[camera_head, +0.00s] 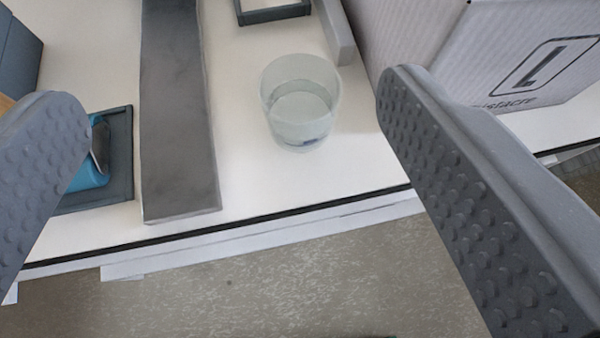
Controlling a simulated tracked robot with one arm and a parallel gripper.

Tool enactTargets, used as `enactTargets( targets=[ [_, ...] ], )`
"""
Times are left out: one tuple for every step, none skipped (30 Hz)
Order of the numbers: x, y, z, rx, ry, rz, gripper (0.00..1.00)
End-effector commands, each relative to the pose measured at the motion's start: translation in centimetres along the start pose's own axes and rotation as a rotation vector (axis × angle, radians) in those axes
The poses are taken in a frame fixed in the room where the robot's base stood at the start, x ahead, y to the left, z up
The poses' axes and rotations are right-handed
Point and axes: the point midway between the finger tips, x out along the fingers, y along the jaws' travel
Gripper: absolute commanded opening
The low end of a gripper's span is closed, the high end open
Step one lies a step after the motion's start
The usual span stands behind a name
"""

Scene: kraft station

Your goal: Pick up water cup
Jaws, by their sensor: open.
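The water cup (301,103) is a clear, round cup standing upright on the white table (250,180). It is right of the picture's middle, in the upper half. A small dark blue mark shows near its base. My gripper (228,125) is open, with its two grey studded fingers wide apart at the left and right of the picture. The cup shows between the fingers, closer to the right one, and neither finger touches it.
A long grey bar (178,120) lies left of the cup. A blue object (92,172) sits in a dark tray (122,150) at the left, partly behind my finger. A white box (460,60) stands at the right. A grey frame (272,12) is behind the cup. The table's front edge (250,222) is close.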

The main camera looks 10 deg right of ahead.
Motion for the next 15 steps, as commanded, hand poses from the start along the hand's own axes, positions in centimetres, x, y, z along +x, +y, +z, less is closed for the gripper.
enactTargets(
  targets=[
    [1.0, 0.8, 2.1, -0.005, -0.019, 0.032, 0.80],
    [1.3, 1.2, 2.9, -0.005, -0.022, 0.048, 0.80],
    [1.7, 1.7, 3.7, -0.007, -0.019, 0.066, 0.80],
    [1.9, 2.0, 4.2, -0.007, -0.019, 0.077, 0.80],
    [2.1, 2.3, 4.7, -0.008, -0.022, 0.087, 0.80],
    [2.3, 2.7, 5.3, -0.009, -0.024, 0.098, 0.80],
    [2.4, 2.9, 5.5, -0.009, -0.024, 0.104, 0.80],
    [2.5, 3.0, 5.7, -0.010, -0.024, 0.108, 0.80],
    [2.6, 3.1, 5.8, -0.011, -0.023, 0.111, 0.80],
    [2.7, 3.1, 5.8, -0.011, -0.022, 0.111, 0.80],
    [2.9, 3.1, 5.8, -0.011, -0.022, 0.111, 0.80],
    [3.1, 3.1, 5.8, -0.011, -0.021, 0.111, 0.80],
    [3.4, 3.1, 5.8, -0.011, -0.021, 0.110, 0.80],
    [3.6, 3.1, 5.8, -0.011, -0.021, 0.110, 0.80],
    [4.0, 3.1, 5.7, -0.011, -0.020, 0.109, 0.80]
  ],
)
